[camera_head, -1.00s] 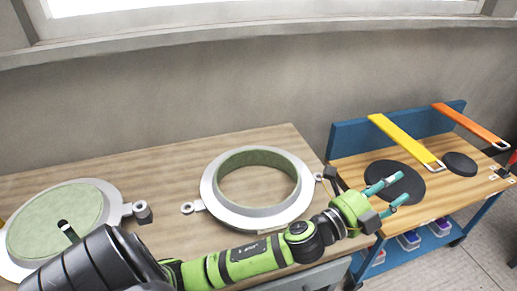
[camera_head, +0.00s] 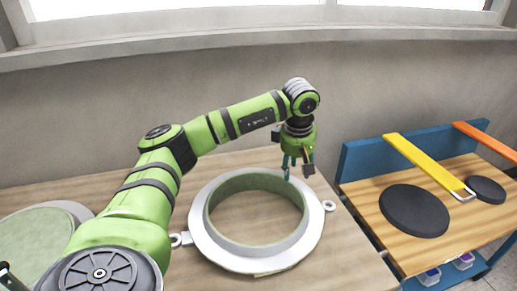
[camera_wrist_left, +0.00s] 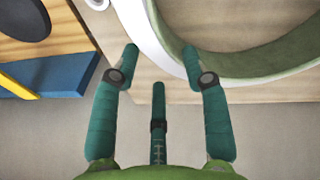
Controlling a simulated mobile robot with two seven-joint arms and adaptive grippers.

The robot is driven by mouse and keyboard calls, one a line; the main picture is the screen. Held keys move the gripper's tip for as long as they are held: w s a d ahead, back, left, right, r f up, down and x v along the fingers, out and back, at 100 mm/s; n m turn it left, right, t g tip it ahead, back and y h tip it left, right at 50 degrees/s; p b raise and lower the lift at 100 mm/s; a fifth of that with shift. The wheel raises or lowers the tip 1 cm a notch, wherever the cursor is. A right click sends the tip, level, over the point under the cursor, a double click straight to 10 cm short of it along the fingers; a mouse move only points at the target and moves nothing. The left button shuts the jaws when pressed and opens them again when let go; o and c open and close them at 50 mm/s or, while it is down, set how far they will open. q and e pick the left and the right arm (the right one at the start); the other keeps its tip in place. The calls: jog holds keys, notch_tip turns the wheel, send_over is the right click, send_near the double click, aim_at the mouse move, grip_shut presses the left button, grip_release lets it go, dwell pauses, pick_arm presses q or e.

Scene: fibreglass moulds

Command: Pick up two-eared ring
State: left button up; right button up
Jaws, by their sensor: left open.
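The two-eared ring (camera_head: 205,245) lies flat on the wooden table, a grey-white flange with a raised green-lined collar. One ear (camera_head: 329,206) shows at its right and the other (camera_head: 181,239) at its left, partly beside my arm. My left gripper (camera_head: 297,172) points down above the ring's far right rim, open and empty. In the left wrist view the open fingers (camera_wrist_left: 160,50) spread near the ring's white flange (camera_wrist_left: 160,45) and green inner wall (camera_wrist_left: 240,62); an ear (camera_wrist_left: 97,4) is at the top edge. Contact cannot be told. My right gripper is not in view.
A second round mould with a green face (camera_head: 32,245) lies at the left, partly behind my arm. A blue-framed bench (camera_head: 365,160) at the right holds black discs (camera_head: 414,211), a yellow strap (camera_head: 425,160) and an orange strap (camera_head: 487,140). A wall stands behind the table.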

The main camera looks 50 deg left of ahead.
pick_arm(q)
jog(key=f, duration=0.1)
jog(key=f+p, duration=0.1)
jog(key=f, duration=0.3)
jog(key=shift+w+a+f+p, duration=0.2)
jog(key=shift+w+a+p, duration=0.05)
jog(key=shift+a+p, duration=0.15)
jog(key=shift+w+f, duration=0.15)
jog(key=shift+f, duration=0.4)
jog(key=shift+r, duration=0.1)
grip_shut()
